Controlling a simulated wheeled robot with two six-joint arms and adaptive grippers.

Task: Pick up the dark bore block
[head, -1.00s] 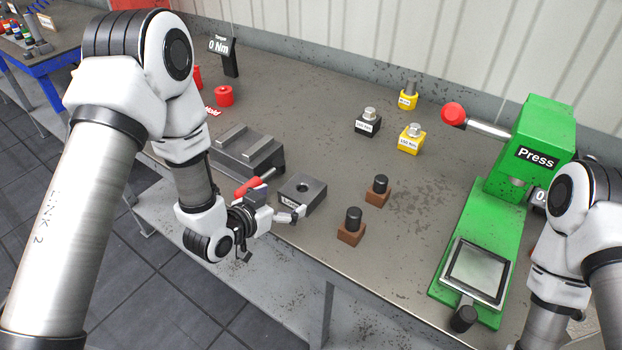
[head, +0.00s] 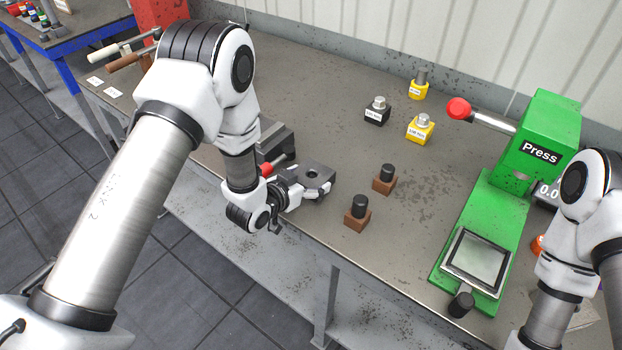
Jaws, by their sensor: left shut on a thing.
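The dark bore block (head: 319,175), a dark grey block with a round hole in its top, is near the front edge of the workbench, left of centre. My left gripper (head: 306,189) is shut on the bore block from its near left side. The gripper and wrist hide part of the block, and I cannot tell whether it still touches the bench. My right arm is at the right edge of the head view, and its gripper is out of sight.
A grey vise-like fixture (head: 272,139) with a red-tipped handle stands just behind my left wrist. Two brown blocks with black pins (head: 384,182) (head: 356,216) stand right of the bore block. The green press (head: 500,215) is at the right. Yellow and black bolt blocks (head: 420,130) (head: 376,113) stand behind.

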